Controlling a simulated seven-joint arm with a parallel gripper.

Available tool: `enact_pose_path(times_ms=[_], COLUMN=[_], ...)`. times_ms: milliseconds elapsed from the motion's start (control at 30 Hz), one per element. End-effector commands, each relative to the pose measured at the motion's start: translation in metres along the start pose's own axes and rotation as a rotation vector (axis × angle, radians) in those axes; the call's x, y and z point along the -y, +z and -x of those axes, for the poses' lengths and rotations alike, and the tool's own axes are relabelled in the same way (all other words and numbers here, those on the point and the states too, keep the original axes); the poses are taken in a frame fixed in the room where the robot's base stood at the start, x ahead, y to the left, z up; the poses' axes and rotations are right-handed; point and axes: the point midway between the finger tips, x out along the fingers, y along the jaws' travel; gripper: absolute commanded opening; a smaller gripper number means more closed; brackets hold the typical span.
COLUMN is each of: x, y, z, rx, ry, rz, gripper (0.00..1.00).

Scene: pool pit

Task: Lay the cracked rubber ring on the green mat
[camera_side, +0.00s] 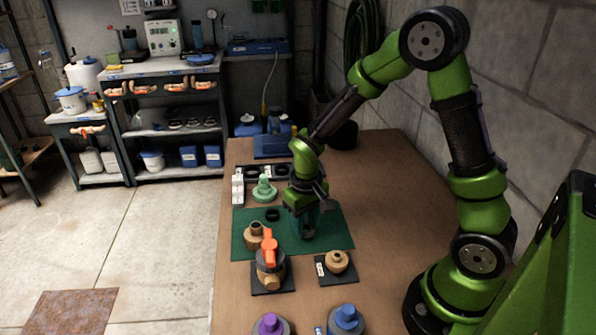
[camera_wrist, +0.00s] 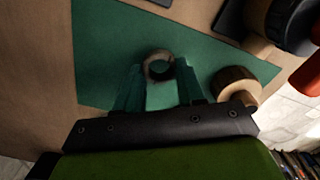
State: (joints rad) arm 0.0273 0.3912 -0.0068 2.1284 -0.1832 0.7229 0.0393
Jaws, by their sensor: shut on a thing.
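My gripper (camera_side: 306,236) is low over the green mat (camera_side: 335,237), fingers pointing down. In the wrist view its teal fingertips (camera_wrist: 163,68) are shut on a dark grey rubber ring (camera_wrist: 159,54), with the green mat (camera_wrist: 110,50) behind it. The ring has a paler, brownish patch; I cannot make out a crack. The fingers hide this ring in the side view. I cannot tell whether it touches the mat. Another dark ring (camera_side: 272,214) lies on the mat, left of my gripper.
A tan fitting (camera_side: 254,236) stands at the mat's left edge, near an orange-handled valve (camera_side: 269,262). Another tan fitting (camera_side: 337,262) sits on a black pad in front. A green fitting (camera_side: 264,190) and a tray with dark rings (camera_side: 252,171) are behind. The mat's right part is clear.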

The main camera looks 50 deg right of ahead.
Motion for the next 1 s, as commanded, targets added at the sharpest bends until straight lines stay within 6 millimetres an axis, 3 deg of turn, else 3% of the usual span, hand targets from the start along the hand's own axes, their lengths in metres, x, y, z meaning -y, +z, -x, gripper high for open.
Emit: enact_pose_path(times_ms=[133, 533, 567, 700, 1000], x=[0.000, 0.000, 0.000, 0.000, 0.000], y=[0.000, 0.000, 0.000, 0.000, 0.000], z=[-0.018, -0.022, -0.022, -0.022, -0.021], rx=[0.002, 0.000, -0.001, -0.001, -0.002], ry=[0.000, 0.000, -0.001, -0.001, -0.001], rz=[0.000, 0.001, 0.001, 0.001, 0.002], gripper=[0.11, 0.11, 0.42, 0.63, 0.64])
